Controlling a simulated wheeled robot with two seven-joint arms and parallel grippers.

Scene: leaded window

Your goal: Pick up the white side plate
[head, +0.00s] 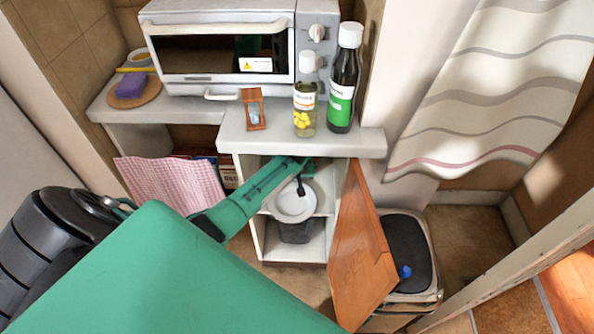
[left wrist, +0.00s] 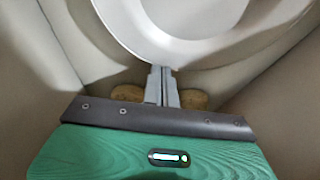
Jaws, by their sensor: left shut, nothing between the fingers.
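The white side plate (head: 292,207) is inside the open cupboard below the counter, on the shelf level. It fills the top of the left wrist view (left wrist: 165,45), where its near rim is next to my fingertips. My left gripper (head: 300,188) reaches into the cupboard from the left and partly covers the plate. In the left wrist view the two fingers (left wrist: 162,72) are together with nothing between them. The tips are at the plate's rim; I cannot tell whether they touch it. My right gripper is not in view.
The wooden cupboard door (head: 357,250) stands open at right. A dark container (head: 297,233) sits below the shelf. A pink checked cloth (head: 168,182) hangs at left.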

